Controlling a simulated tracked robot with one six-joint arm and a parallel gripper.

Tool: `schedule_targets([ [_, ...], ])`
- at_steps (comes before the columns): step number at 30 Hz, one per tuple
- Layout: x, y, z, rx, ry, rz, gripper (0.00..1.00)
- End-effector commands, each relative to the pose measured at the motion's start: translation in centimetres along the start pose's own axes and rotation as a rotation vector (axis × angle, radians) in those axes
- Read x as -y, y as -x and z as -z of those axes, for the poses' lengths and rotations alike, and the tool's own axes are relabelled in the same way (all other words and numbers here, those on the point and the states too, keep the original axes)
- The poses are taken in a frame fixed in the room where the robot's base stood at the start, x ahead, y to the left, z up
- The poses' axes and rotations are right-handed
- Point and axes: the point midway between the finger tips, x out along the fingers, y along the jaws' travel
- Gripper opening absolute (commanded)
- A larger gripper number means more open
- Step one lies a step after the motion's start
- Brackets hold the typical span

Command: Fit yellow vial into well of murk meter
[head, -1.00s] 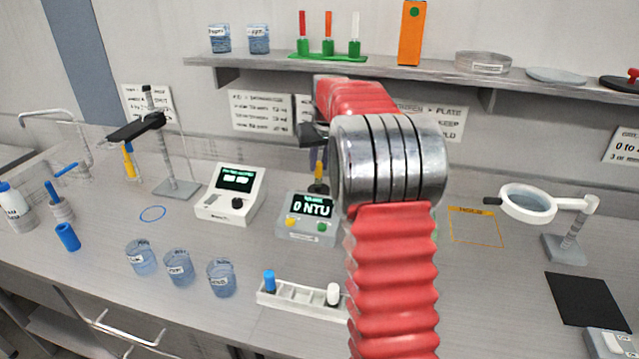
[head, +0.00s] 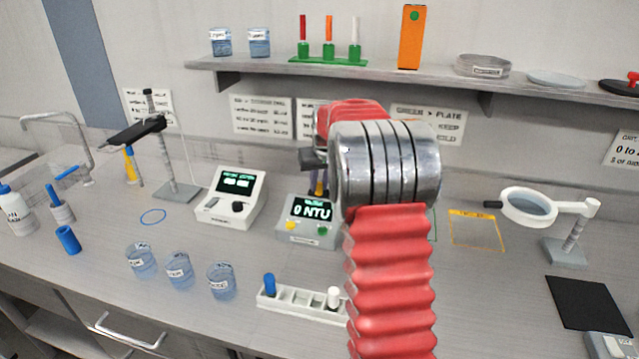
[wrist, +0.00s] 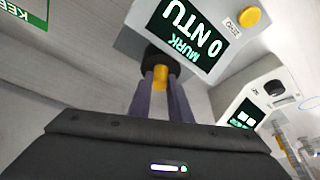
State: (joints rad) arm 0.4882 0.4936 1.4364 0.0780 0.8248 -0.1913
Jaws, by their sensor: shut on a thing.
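The murk meter (head: 307,230) stands on the bench, its display reading 0 NTU. It also shows in the wrist view (wrist: 135,38), where its black round well collar (wrist: 158,58) lies just beyond my fingertips. My gripper (wrist: 161,84) is shut on the yellow vial (wrist: 160,77), with a finger on each side. The vial is lined up with the collar and overlaps it in the wrist view. How far it is inside the well cannot be told. In the head view my gripper (head: 319,184) is behind the meter's display, and my arm partly hides it.
A second white meter (head: 232,195) stands left of the murk meter. A rack (head: 300,298) with blue- and white-capped vials is in front. Several beakers (head: 179,270) stand front left. A shelf (head: 400,72) runs above; a magnifier (head: 530,208) is at right.

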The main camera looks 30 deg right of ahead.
Motion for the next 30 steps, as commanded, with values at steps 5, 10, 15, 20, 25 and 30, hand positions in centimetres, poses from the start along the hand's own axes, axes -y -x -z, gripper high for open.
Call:
schedule_targets([
  [5,0.0,0.0,0.0,0.0,-0.001,0.0,0.18],
  [10,-0.1,0.0,0.0,0.0,-0.001,0.0,0.3],
  [15,-0.1,0.0,0.0,0.0,-0.001,-0.001,0.36],
  [20,-0.1,0.1,0.0,-0.001,-0.001,-0.001,0.36],
  [25,-0.1,0.9,0.1,-0.002,-0.001,-0.001,0.36],
  [30,-0.1,3.0,0.1,-0.003,-0.001,-0.001,0.36],
])
